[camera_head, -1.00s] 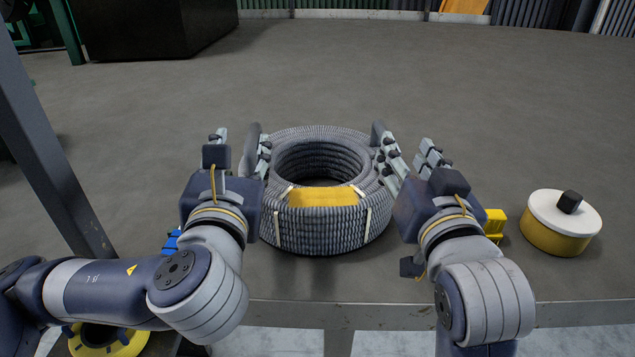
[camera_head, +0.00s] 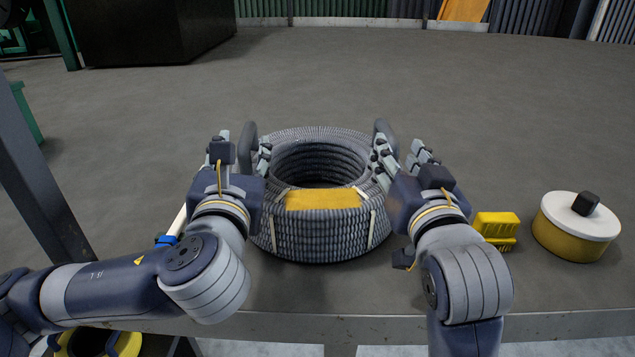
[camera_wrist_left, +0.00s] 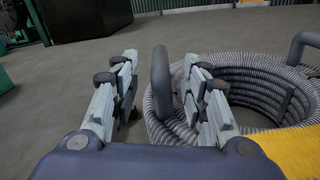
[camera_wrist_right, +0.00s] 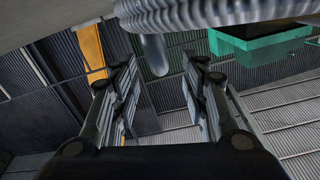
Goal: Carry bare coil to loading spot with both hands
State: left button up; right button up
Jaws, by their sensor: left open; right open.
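The bare coil (camera_head: 318,235) is a thick ring of grey ribbed hose with a yellow label and pale straps. It appears to rest on the grey surface, with an upright grey handle on each side. My left gripper (camera_head: 241,155) is open, and the left handle (camera_wrist_left: 161,90) stands between its fingers, apart from both. My right gripper (camera_head: 402,157) is open at the right handle (camera_head: 383,133). In the right wrist view that handle (camera_wrist_right: 154,55) hangs between the fingertips, below the coil's ribbed edge (camera_wrist_right: 210,18). No marked loading spot is recognisable.
A yellow block (camera_head: 497,227) and a round yellow tin with a white lid (camera_head: 577,225) stand right of my right gripper. A dark post (camera_head: 38,190) rises at the left. The surface behind the coil is clear up to a large black box (camera_head: 150,30).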

aim_at(249, 126)
pick_arm(q)
jog(key=w, duration=0.7)
jog(key=shift+w+a, duration=0.3)
pick_arm(e)
jog(key=w, duration=0.7)
jog(key=shift+w+a, duration=0.3)
pick_arm(q)
grip_shut()
pick_arm(e)
grip_shut()
pick_arm(q)
jog(key=shift+r, duration=0.3)
pick_arm(e)
jog(key=shift+s+r, duration=0.1)
jog(key=shift+r, duration=0.15)
